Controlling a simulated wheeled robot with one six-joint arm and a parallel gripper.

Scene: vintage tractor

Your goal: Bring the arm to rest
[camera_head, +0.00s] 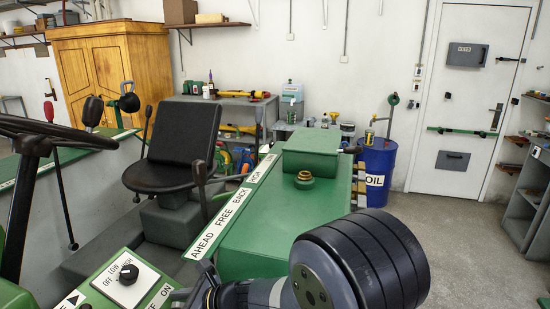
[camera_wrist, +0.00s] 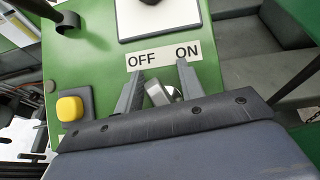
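My gripper (camera_wrist: 160,72) is open in the wrist view, its two grey fingers apart below the words OFF and ON on a white label (camera_wrist: 163,55). A small metallic switch (camera_wrist: 158,94) shows between the fingers, with gaps beside it; its lower part is hidden by my gripper's body. I cannot tell whether a finger touches it. In the head view, my arm (camera_head: 350,268) reaches in from the bottom right, low over the green control panel (camera_head: 100,262).
A yellow button (camera_wrist: 70,108) sits left of my fingers. A white plate with a black knob (camera_head: 127,274) is on the panel. A steering wheel (camera_head: 35,135), black seat (camera_head: 178,145) and green hood (camera_head: 275,215) surround it. A blue oil drum (camera_head: 379,165) stands behind.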

